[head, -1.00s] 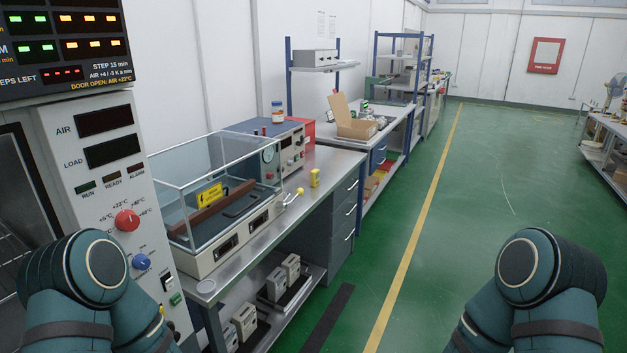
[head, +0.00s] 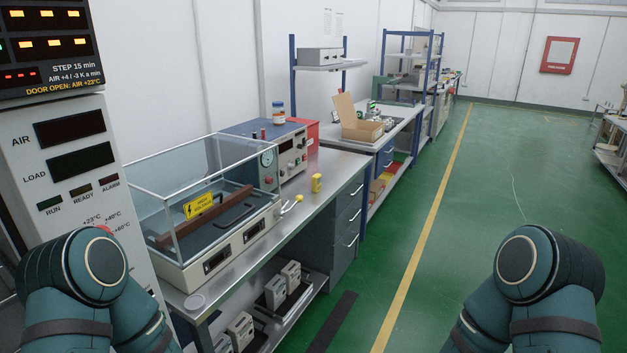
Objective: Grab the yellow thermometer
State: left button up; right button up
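Only my two arm links show at the bottom left and bottom right. Neither gripper is in view, and both visible arm parts are far from the yellow device.
The glass case (head: 205,200) with a yellow warning sign fills the bench's left part. A control cabinet (head: 75,170) stands at left. The green floor (head: 450,230) to the right is clear.

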aim_at(316, 178)
jog(key=i+l+u, duration=0.15)
jog(key=i+l, duration=0.25)
jog(key=i+l+u, duration=0.15)
jog(key=i+l, duration=0.3)
jog(key=i, duration=0.15)
jog(key=i+l+u, duration=0.15)
jog(key=i+l, duration=0.35)
jog(key=i+l+u, duration=0.15)
jog(key=i+l, duration=0.3)
jog(key=l, duration=0.15)
jog(key=i+l+u, duration=0.15)
jog(key=i+l, duration=0.25)
jog(key=l, duration=0.2)
